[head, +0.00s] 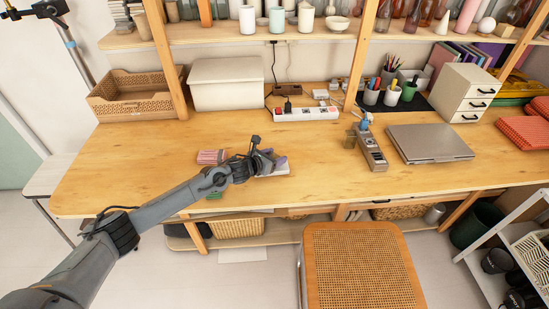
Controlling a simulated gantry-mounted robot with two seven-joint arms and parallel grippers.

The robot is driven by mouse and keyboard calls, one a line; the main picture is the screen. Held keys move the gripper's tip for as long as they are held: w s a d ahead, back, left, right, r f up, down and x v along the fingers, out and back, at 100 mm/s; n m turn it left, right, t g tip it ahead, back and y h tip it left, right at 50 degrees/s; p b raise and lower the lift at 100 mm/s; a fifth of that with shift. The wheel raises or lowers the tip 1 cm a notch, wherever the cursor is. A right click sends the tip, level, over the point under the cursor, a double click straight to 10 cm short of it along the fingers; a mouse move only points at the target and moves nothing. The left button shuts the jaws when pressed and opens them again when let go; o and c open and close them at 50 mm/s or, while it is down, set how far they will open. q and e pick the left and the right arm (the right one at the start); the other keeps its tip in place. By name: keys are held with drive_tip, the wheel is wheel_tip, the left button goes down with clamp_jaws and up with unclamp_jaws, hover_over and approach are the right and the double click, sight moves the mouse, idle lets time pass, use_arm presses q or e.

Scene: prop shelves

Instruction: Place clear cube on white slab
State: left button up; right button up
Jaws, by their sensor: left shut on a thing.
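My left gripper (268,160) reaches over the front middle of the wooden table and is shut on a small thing. I take it for the clear cube (281,162); only a greyish-purple part shows past the fingers, and the rest is hidden. The white slab (283,171) lies on the table right under and beside the gripper, partly covered by it. I cannot tell whether the held thing touches the slab. My right gripper is not in view.
A pink box-like thing (211,157) lies left of the gripper. A grey organizer (371,151) with a small brownish block (349,141) beside it and a closed laptop (430,143) are to the right. A power strip (306,114) lies behind. The left tabletop is clear.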

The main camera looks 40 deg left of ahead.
use_arm(q)
drive_tip(key=o, duration=1.3)
drive_tip(key=shift+f, duration=0.15)
drive_tip(key=shift+r, duration=0.2)
drive_tip(key=shift+s+r, duration=0.1)
drive_tip(key=shift+s, duration=0.1)
drive_tip(key=shift+p+v, duration=1.4)
drive_tip(key=shift+v, duration=4.35)
